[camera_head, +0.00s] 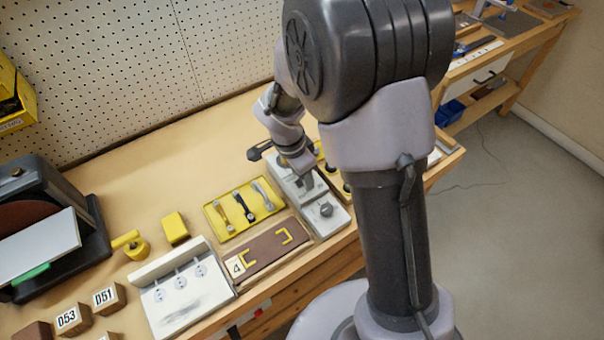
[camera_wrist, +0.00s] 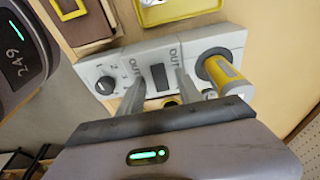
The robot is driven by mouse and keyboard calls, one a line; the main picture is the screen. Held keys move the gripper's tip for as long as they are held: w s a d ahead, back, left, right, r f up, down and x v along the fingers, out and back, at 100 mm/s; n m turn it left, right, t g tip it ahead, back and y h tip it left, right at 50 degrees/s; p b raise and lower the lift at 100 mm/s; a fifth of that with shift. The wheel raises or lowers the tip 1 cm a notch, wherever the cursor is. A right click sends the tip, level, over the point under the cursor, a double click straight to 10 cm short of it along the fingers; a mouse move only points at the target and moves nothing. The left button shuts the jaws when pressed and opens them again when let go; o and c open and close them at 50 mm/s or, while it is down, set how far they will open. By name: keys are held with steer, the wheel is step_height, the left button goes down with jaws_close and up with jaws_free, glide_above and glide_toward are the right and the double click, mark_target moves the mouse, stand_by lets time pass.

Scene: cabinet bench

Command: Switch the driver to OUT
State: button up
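A pale grey control panel (camera_wrist: 148,54) lies below my gripper on the bench. It bears a dark rectangular piece (camera_wrist: 160,77) in its middle, with lettering that looks like OUT on both sides. A black knob (camera_wrist: 105,85) with small numbers is at its left end. A yellow and grey cylindrical handle (camera_wrist: 225,72), perhaps the driver, stands at its right end. My gripper (camera_wrist: 158,84) is open and empty, its fingers on either side of the dark piece; contact cannot be told. In the head view my gripper (camera_head: 301,166) is over the panel (camera_head: 330,224), partly hiding it.
A yellow tray (camera_head: 221,229) with several tools and a brown board (camera_head: 262,258) lie left of the panel. A white plate (camera_head: 172,307) and a yellow block (camera_head: 175,227) are further left. Pegboard (camera_head: 120,80) stands behind; the bench's front edge is close.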

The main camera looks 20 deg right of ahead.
steer(key=p+v, duration=0.6)
steer(key=v, duration=1.1)
steer(key=shift+r, duration=0.2)
steer(key=shift+a, duration=0.1)
steer(key=s+r+n+t+y, duration=0.1)
steer(key=s+r+n, duration=0.2)
steer(key=s, duration=0.3)
steer(key=s+r+n+t+y+b, duration=0.1)
steer(key=s+r+n+t, duration=0.1)
steer(key=s, duration=0.4)
steer(key=s+r+n+t+y, duration=0.2)
steer(key=s+r+n, duration=0.2)
steer(key=s+n, duration=0.1)
steer(key=shift+s+b, duration=0.4)
steer(key=shift+s, duration=0.25)
steer(key=shift+r, duration=0.15)
